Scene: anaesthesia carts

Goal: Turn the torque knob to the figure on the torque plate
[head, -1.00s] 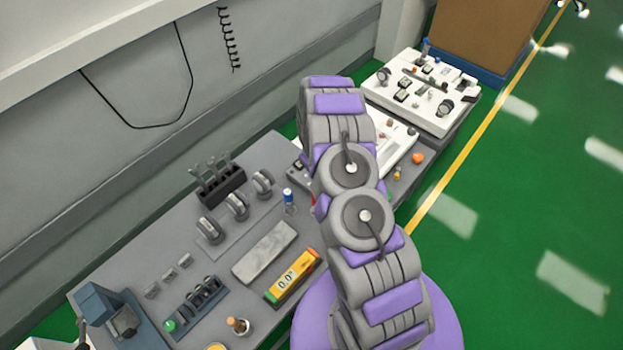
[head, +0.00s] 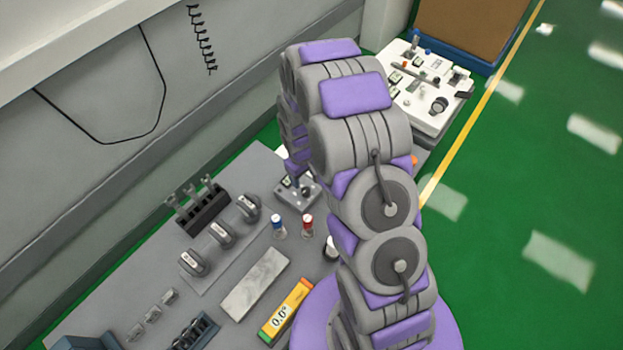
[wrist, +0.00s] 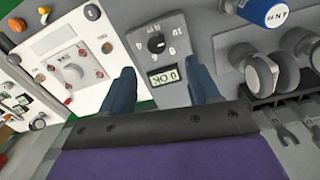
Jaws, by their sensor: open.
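The black torque knob (wrist: 156,43) sits on a small grey box with figures around it, in the wrist view. Which figure its mark points at is too small to tell. A small display (wrist: 164,77) below the knob seems to read "0 OK". The grey box (head: 298,194) also shows in the head view, partly behind my arm. A blue round piece (wrist: 264,11) at the wrist view's top edge carries white lettering like "4 Nm", partly cut off. My gripper (wrist: 163,82) is open, its dark blue fingers on either side of the display, apart from the knob.
Silver-grey fittings (wrist: 262,72) and a black rack (wrist: 285,102) stand right of the box in the wrist view. A white panel (wrist: 75,60) is on the left.

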